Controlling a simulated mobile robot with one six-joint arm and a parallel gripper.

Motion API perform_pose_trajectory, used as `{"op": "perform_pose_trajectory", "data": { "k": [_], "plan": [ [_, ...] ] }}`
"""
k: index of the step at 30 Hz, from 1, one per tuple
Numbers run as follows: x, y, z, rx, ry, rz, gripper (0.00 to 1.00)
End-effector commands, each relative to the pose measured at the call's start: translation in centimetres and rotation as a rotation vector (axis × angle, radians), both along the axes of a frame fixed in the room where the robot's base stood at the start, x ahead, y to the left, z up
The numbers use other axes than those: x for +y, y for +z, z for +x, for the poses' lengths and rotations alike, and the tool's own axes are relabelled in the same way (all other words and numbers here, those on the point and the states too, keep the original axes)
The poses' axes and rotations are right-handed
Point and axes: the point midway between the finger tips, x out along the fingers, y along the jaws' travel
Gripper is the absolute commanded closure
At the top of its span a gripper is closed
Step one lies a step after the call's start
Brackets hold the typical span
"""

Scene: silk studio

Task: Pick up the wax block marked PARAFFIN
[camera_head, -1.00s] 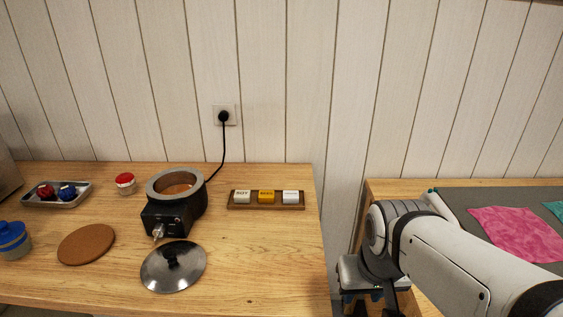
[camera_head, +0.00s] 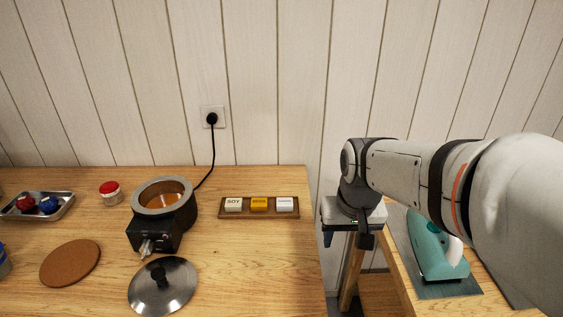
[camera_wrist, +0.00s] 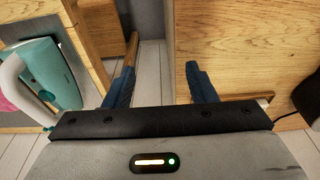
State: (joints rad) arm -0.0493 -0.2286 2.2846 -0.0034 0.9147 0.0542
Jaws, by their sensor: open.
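Three small wax blocks sit in a row in a brown wooden tray (camera_head: 259,215) near the back right of the left table. The left block (camera_head: 233,204) is cream and marked SOY, the middle block (camera_head: 259,204) is yellow, and the right block (camera_head: 285,204) is white with a label too small to read for certain. My gripper (camera_head: 347,238) is to the right of the tray, beyond the table's right edge, apart from the blocks. In the wrist view its blue fingers (camera_wrist: 160,82) are spread and empty above the floor gap. No wax block shows in that view.
A melting pot (camera_head: 163,205) with a black cord and a metal lid (camera_head: 162,286) stand left of the tray. A cork mat (camera_head: 70,263), a red-lidded jar (camera_head: 110,192) and a metal tray (camera_head: 38,214) lie farther left. A teal iron (camera_head: 437,247) stands on the right table.

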Motion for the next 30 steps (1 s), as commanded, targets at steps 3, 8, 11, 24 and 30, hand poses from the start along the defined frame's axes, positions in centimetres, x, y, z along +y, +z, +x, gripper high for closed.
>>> {"op": "perform_pose_trajectory", "data": {
  "k": [3, 8, 11, 24, 30],
  "plan": [
    [1.6, 2.0, 5.4, 0.038, 0.006, 0.002, 0.49],
    [4.0, 2.2, 12.0, 0.079, 0.006, 0.003, 0.49],
    [5.8, 1.5, 15.9, 0.104, 0.007, 0.002, 0.49],
    [11.1, -3.5, 24.5, 0.170, 0.004, -0.006, 0.49],
    [11.3, -5.6, 24.7, 0.174, 0.003, -0.007, 0.49]
  ]
}}
